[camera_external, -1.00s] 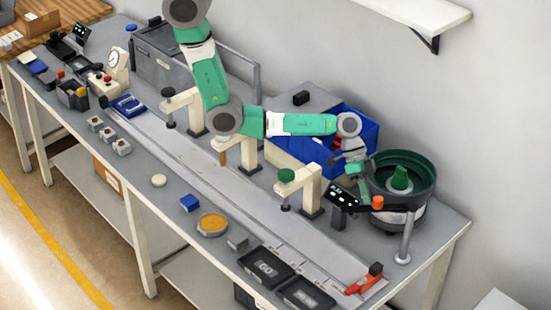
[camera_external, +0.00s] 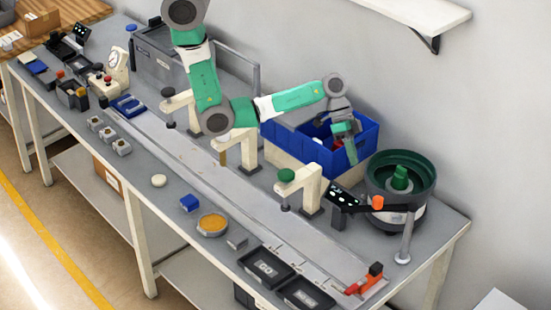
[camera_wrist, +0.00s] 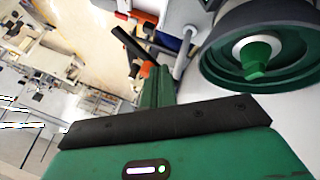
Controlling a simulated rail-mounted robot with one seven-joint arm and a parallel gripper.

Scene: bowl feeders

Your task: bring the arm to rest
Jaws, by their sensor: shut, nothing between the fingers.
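My gripper (camera_external: 353,158) is in the air in front of the blue bin's right part, up and left of the green bowl feeder. Its fingers point down, and it is shut with nothing held. In the wrist view, the green gripper fingers (camera_wrist: 157,88) show beyond the dark edge of my gripper's body. The green bowl feeder (camera_external: 376,172) stands at the bench's right end. In the wrist view its bowl (camera_wrist: 212,72) is at the upper right, with a green cone in its middle.
The blue bin (camera_external: 285,143) is behind the forearm. Black trays (camera_external: 265,268) lie at the front edge. A wall shelf (camera_external: 420,12) is above.

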